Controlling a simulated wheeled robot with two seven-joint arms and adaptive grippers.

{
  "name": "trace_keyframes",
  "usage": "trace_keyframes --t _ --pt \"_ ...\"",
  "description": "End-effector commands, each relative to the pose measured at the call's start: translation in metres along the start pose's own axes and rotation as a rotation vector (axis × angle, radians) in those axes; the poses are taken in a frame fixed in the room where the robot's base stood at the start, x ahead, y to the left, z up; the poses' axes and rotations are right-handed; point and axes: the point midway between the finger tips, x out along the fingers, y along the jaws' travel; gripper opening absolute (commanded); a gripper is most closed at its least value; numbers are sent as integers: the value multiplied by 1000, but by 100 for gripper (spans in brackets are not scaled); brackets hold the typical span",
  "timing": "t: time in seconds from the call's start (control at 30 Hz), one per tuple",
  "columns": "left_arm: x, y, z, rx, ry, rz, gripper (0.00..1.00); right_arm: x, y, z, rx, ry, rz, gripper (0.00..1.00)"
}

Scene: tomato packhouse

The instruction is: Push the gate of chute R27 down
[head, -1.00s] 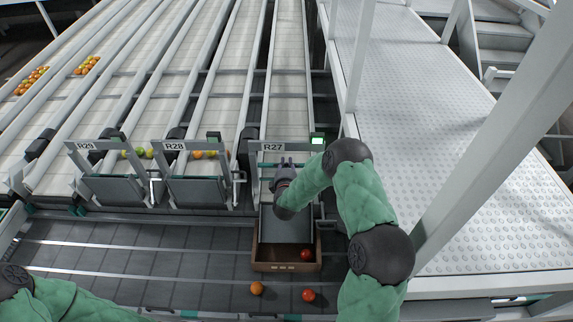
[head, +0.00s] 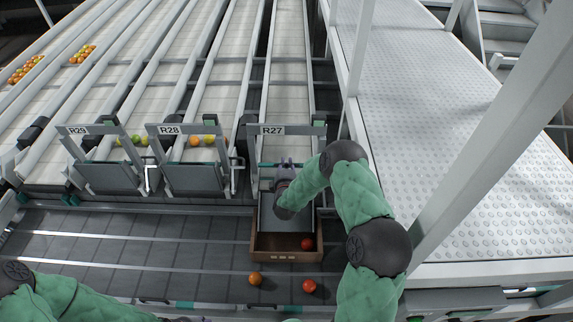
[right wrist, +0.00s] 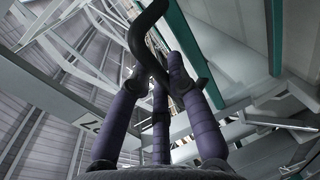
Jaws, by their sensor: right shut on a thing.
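Chute R27, under its label (head: 272,130), has a grey gate plate (head: 285,222) that slopes down toward a brown crate (head: 287,257). My right gripper (head: 285,170) is at the upper end of this plate, under the R27 frame, partly hidden by my own wrist. In the right wrist view its purple fingers (right wrist: 160,82) are closed in around a dark curved bar (right wrist: 138,45) that appears to belong to the gate; the exact contact is hard to see. My left arm shows at the lower left, with its gripper out of view.
The neighbouring gates of R28 (head: 195,178) and R29 (head: 112,177) stand raised, with tomatoes behind them. A red tomato (head: 307,244) lies in the crate. An orange (head: 255,279) and a red one (head: 309,286) lie in front. A metal walkway (head: 430,120) and post are at right.

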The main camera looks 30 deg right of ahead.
Motion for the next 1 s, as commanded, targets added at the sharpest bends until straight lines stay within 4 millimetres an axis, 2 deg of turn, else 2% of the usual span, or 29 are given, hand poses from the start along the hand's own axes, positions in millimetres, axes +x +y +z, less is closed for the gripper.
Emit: trace_keyframes --t 0.07,0.1,0.17,0.2,0.7,0.87,1.0 --pt "0 0 0 0 0 0 40 -2 -7 0 -1 1 -16 0" --pt "0 0 0 0 0 0 40 -2 -8 0 -1 1 -17 24" --pt "0 0 0 0 0 0 40 -2 -8 0 -2 1 -18 41" --pt "0 0 0 0 0 0 40 -2 -8 0 -2 1 -19 43" --pt "0 0 0 0 1 0 40 -6 -6 0 -2 2 -14 43" --pt "0 0 0 0 0 0 40 -26 -5 -1 -2 3 -14 43" --pt "0 0 0 0 0 0 40 -54 -5 0 -3 2 -14 43"
